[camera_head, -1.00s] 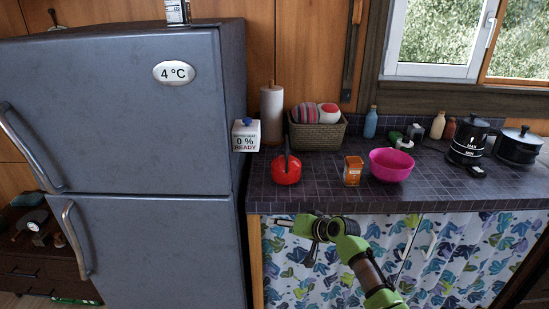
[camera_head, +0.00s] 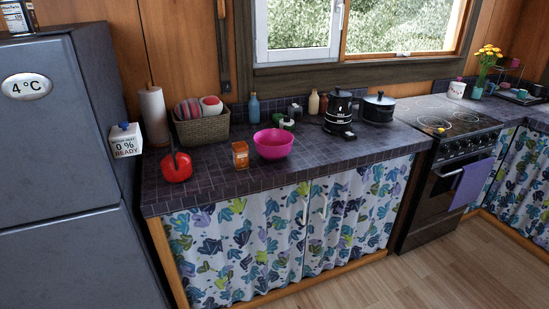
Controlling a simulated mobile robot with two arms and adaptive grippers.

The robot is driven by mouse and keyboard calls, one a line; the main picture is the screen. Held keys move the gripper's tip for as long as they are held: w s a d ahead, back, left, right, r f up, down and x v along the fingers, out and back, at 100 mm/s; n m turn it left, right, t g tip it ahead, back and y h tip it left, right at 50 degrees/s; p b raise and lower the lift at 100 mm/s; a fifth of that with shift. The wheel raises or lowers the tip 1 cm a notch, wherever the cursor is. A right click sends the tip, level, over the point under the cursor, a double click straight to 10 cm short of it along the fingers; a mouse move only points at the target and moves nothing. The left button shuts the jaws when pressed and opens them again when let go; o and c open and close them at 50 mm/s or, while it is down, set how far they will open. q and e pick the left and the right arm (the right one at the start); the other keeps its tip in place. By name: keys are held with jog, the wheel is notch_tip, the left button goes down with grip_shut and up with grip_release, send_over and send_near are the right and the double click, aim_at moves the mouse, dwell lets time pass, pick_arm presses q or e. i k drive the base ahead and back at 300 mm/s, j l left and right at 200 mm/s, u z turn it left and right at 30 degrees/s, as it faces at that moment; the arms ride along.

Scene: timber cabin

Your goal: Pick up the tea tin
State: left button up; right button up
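An orange tin (camera_head: 240,155), which looks like the tea tin, stands upright on the dark tiled counter (camera_head: 205,186). It is between a red kettle-like object (camera_head: 176,167) on its left and a pink bowl (camera_head: 273,144) on its right. The bowl is very close to it; I cannot tell if they touch. Neither of my grippers is in view.
A wicker basket (camera_head: 203,130), paper towel roll (camera_head: 154,116) and blue bottle (camera_head: 254,108) stand behind. A black kettle (camera_head: 338,108) and pot (camera_head: 378,108) are farther right, then the stove (camera_head: 445,150). The fridge (camera_head: 70,160) borders the counter's left. Wooden floor (camera_head: 400,285) in front is clear.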

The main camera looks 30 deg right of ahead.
aim_at(240, 149)
jog(key=i+z, duration=0.35)
jog(key=i+j+z, duration=0.1)
jog(key=z, duration=0.25)
jog(key=i+j+z, duration=0.15)
jog(key=z, duration=0.2)
jog(key=i+j+z, duration=0.2)
jog(key=i+j, duration=0.7)
